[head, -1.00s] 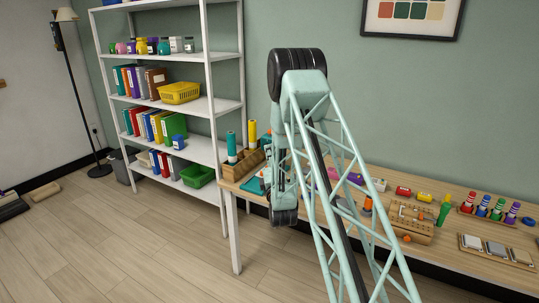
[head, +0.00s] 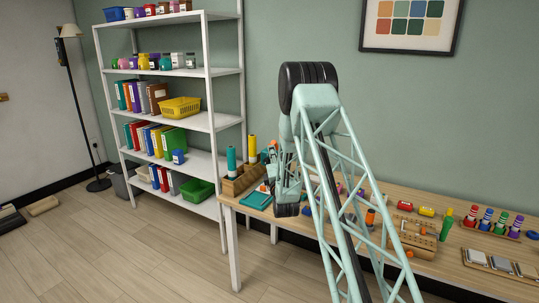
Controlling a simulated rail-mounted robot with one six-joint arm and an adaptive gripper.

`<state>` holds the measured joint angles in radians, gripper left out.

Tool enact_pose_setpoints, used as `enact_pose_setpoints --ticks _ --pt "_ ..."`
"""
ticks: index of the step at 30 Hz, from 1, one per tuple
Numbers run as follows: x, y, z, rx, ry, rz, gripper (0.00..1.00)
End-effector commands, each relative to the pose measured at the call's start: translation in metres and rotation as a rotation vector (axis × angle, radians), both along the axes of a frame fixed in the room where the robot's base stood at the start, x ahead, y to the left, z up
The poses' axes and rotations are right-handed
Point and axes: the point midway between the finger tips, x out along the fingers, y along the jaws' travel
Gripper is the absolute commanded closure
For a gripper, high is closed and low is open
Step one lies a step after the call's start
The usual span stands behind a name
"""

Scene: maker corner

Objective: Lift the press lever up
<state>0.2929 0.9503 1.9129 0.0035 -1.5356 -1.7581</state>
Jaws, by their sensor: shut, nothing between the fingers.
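The press seems to be the teal item with a flat base (head: 256,200) and a small orange part (head: 263,188) at the left end of the workbench. My arm covers much of it, so I cannot make out the lever or its angle. My gripper (head: 276,172) is partly hidden by my own wrist and forearm, close to the orange part in the picture. It is shut and holds nothing. Whether it touches the press cannot be told.
The wooden workbench (head: 450,262) runs to the right. A wooden rack (head: 240,181) with teal and yellow cylinders stands behind the press. A wooden block with pegs (head: 410,235) and a marker row (head: 490,226) lie to the right. A white shelf (head: 212,130) stands left; the floor before it is clear.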

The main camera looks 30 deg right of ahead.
Motion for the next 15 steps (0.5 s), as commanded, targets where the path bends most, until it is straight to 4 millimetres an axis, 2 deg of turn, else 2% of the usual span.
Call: enact_pose_setpoints --ticks 15 --pt "0.0021 -0.0033 0.0033 0.0 -0.001 -0.001 1.0"
